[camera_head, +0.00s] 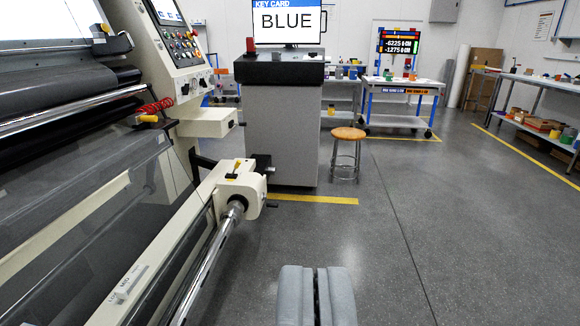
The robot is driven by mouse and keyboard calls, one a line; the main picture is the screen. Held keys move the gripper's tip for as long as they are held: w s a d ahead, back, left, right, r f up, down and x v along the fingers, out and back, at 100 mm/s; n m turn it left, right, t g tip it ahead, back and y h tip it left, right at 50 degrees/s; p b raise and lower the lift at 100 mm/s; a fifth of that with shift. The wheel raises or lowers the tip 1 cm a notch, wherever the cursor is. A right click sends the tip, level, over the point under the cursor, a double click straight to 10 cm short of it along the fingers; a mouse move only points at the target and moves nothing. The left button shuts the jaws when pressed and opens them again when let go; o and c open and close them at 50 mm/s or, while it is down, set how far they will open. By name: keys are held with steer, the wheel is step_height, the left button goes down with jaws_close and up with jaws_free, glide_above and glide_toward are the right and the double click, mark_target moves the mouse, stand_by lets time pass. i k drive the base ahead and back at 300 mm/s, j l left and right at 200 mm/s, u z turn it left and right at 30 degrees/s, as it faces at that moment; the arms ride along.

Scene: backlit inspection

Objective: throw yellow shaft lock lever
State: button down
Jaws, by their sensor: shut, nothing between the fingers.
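A small yellow lever (238,166) stands up from a dark mount on top of the cream shaft-end block (240,188). A steel shaft (212,259) runs from this block toward the lower left. My gripper (316,272) is at the bottom centre, with its grey fingers together and nothing held. It is apart from the lever, which lies further up and to the left in the picture.
The inspection machine with a dark sloped panel (75,235) fills the left side. A control panel (180,44) rises above it. A grey cabinet (281,135) and a wooden-topped stool (348,133) stand ahead. The floor (430,230) at right is clear.

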mark_target(238, 162)
steer(key=i, duration=1.7)
steer(key=i+u, duration=0.1)
steer(key=i, duration=0.7)
steer(key=i+l+u, duration=0.15)
steer(key=i, duration=0.6)
steer(key=i+l+u, duration=0.1)
steer(key=u, duration=0.2)
